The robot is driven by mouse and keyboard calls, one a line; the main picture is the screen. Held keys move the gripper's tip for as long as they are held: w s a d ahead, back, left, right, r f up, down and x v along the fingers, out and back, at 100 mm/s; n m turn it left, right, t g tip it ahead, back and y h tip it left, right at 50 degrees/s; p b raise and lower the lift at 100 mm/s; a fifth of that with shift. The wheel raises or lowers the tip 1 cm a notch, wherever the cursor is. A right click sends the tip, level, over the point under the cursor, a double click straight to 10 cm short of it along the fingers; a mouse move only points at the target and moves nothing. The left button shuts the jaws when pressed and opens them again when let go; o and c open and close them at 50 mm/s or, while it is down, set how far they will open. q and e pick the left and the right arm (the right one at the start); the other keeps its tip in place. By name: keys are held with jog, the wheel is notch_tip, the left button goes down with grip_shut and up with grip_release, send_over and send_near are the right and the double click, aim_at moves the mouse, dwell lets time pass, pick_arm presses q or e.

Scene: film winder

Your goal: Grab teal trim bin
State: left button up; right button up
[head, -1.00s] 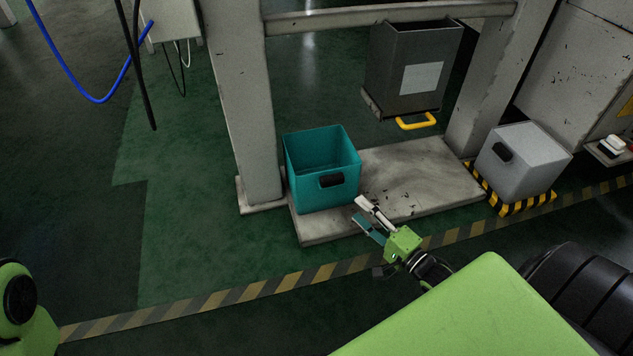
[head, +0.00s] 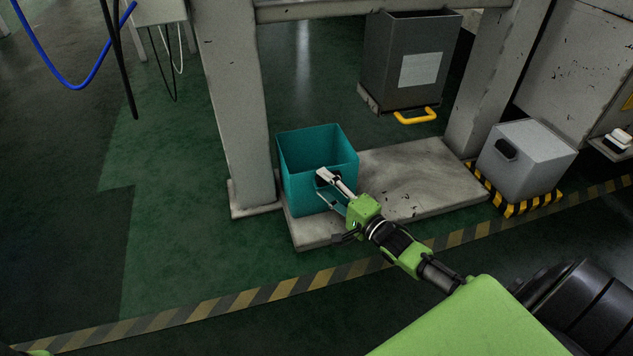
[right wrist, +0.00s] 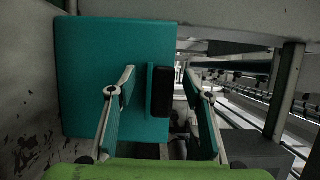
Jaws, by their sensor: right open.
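The teal bin (head: 301,192) stands open-topped on the left end of a low pale slab. In the right wrist view the bin (right wrist: 85,50) fills the left and middle. I cannot tell whether a finger touches the bin. My left gripper is not in view.
A pale machine leg (head: 238,130) rises just behind and left of the bin. A light grey bin (head: 528,165) stands right on a striped base. The slab (head: 420,180) is bare right of the bin.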

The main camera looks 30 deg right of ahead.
jog(key=shift+w, duration=0.35)
jog(key=shift+c, duration=0.4)
grip_shut()
jog(key=shift+r, duration=0.15)
jog(key=shift+r, duration=0.2)
